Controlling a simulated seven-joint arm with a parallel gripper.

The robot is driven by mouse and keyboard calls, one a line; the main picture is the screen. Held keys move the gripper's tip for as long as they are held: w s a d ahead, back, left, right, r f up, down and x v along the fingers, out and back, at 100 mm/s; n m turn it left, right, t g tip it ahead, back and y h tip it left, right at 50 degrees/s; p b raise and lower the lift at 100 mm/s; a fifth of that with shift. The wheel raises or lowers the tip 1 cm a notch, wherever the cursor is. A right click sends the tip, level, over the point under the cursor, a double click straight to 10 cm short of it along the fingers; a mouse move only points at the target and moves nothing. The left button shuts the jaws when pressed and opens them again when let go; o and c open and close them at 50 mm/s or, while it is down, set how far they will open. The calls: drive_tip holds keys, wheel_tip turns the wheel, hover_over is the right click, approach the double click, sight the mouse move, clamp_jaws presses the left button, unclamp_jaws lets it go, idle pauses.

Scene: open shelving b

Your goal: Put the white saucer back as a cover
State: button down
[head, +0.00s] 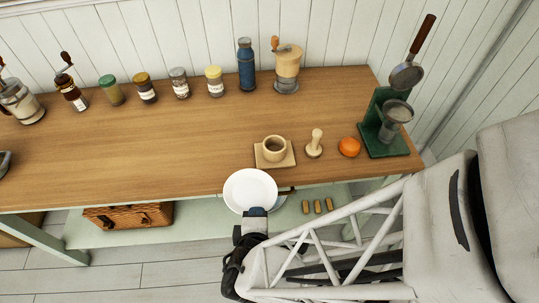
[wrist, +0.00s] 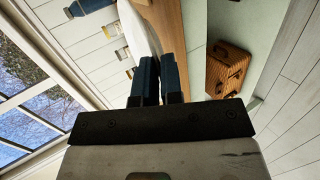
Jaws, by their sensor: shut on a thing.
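The white saucer (head: 250,188) is at the front edge of the wooden counter, in the middle of the head view. My gripper (head: 257,211) is shut on its near rim. In the wrist view the blue fingers (wrist: 160,82) are close together, with part of the saucer (wrist: 133,28) showing beyond them. A beige cup (head: 274,145) stands upright and uncovered on a square beige saucer (head: 273,161), just behind and right of the white saucer. I cannot tell the height of the white saucer above the counter.
A wooden tamper (head: 315,144), an orange (head: 349,147) and a green stand (head: 388,145) are to the right. Jars, a blue bottle (head: 246,65) and a grinder (head: 287,66) line the back. A basket (head: 128,215) sits on the lower shelf. The counter's left middle is clear.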

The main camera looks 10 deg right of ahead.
drive_tip(key=w+d+r+m+g+h, duration=0.1)
drive_tip(key=d+r+m+g+h, duration=0.2)
drive_tip(key=d+r+m+h, duration=0.2)
drive_tip(key=shift+w+d+r+m+h, duration=0.2)
drive_tip(key=shift+w+d+m+h, duration=0.15)
drive_tip(key=shift+d+m+h, duration=0.9)
drive_tip(key=shift+d+n, duration=0.35)
drive_tip(key=shift+d, duration=0.1)
drive_tip(key=shift+w, duration=0.1)
drive_tip(key=w+a, duration=0.2)
drive_tip(key=w, duration=0.5)
drive_tip(key=w+a+f, duration=0.1)
drive_tip(key=w+a, duration=0.1)
drive_tip(key=w, duration=0.6)
drive_tip(key=shift+a+f, duration=0.25)
drive_tip(key=shift+a, duration=0.15)
drive_tip(key=shift+f, duration=1.75)
drive_tip(key=shift+f, duration=0.3)
